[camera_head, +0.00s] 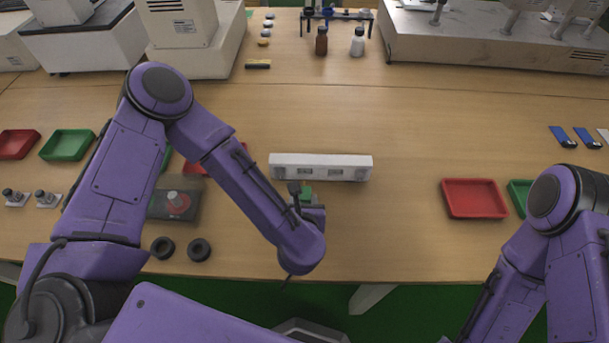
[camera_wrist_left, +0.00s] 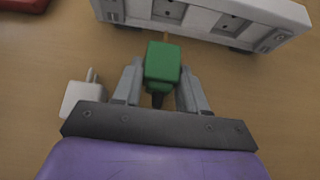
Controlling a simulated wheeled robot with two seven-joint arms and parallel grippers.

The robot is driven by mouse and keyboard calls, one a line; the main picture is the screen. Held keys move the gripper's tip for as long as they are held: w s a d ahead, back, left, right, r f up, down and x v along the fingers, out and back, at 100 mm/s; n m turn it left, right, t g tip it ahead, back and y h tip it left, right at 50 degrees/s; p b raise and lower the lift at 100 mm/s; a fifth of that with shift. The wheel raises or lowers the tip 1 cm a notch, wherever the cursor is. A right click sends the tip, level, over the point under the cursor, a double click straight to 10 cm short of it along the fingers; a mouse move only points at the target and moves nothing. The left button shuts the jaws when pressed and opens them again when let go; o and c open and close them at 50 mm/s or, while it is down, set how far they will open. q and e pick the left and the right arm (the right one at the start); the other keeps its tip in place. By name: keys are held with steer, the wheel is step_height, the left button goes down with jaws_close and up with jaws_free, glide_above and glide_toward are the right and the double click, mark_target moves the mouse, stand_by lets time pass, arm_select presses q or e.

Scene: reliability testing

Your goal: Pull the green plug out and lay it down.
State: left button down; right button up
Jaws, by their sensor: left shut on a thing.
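The green plug (camera_head: 307,194) is held by my left gripper (camera_head: 306,198), just in front of the white power strip (camera_head: 322,160). In the left wrist view, the plug (camera_wrist_left: 162,62) sits between the two fingers of the left gripper (camera_wrist_left: 161,88), which is shut on it. A thin prong shows between the plug and the strip (camera_wrist_left: 200,18); I cannot tell whether its tip is clear of the socket. My right gripper is out of view.
A white plug (camera_wrist_left: 82,97) lies on the table left of the left fingers. A red tray (camera_head: 474,198) is to the right. Bare table lies right of the strip.

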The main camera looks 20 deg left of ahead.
arm_select(q)
steer(key=shift+f+b, duration=0.45)
steer(key=shift+f, duration=0.15)
steer(key=c, duration=0.5)
jaws_free()
steer(key=v, duration=0.9)
steer(key=shift+s+d+r, duration=0.1)
steer(key=shift+r, duration=0.15)
steer(key=shift+s+d+r, duration=0.1)
steer(key=shift+s+r, duration=0.2)
steer(key=shift+s, duration=0.2)
